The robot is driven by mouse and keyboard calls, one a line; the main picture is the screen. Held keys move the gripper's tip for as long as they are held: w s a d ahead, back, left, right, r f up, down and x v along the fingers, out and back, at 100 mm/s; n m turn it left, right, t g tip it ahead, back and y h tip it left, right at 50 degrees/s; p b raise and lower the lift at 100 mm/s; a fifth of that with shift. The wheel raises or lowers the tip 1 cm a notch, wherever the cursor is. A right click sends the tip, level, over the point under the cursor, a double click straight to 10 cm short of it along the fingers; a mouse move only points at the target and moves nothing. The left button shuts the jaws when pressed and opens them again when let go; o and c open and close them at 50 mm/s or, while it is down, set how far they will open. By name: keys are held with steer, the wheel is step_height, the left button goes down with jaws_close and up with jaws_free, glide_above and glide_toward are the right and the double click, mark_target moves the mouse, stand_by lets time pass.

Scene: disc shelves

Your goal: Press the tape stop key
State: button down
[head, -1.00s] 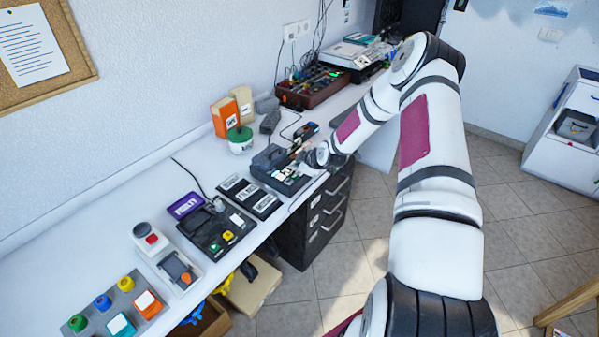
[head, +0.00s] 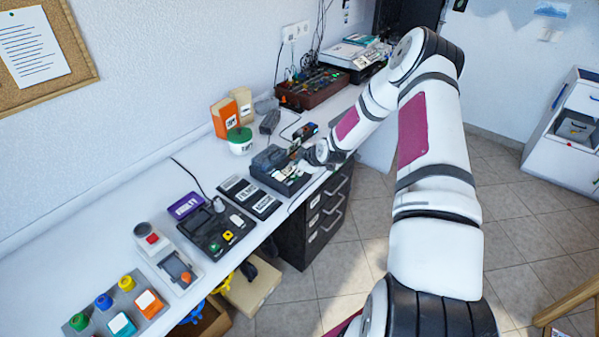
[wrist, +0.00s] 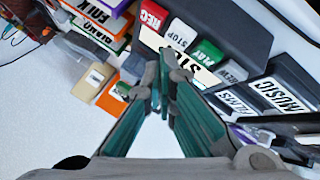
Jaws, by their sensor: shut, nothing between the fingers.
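The tape recorder (head: 277,180) is a dark box on the white desk. In the wrist view it has a row of keys: a red REC key (wrist: 152,15), a white STOP key (wrist: 180,34), a green PLAY key (wrist: 209,52) and a grey REW key (wrist: 231,72). My gripper (wrist: 166,68) is shut and empty, its tips close to a white label reading "ST" just below the STOP key. I cannot tell whether the tips touch anything. In the head view my gripper (head: 304,168) is over the recorder's right side, small and partly hidden by my wrist.
Cassette cases labelled MUSIC (wrist: 279,95) and FILMS (wrist: 237,104) lie beside the recorder. A green-lidded jar (head: 240,141), an orange box (head: 225,118) and a dark keypad device (head: 216,230) stand on the desk. Drawers (head: 322,218) are below.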

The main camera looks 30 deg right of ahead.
mark_target(297, 173)
steer(key=shift+r, duration=0.1)
steer(key=shift+r+p, duration=0.8)
steer(key=shift+r, duration=1.6)
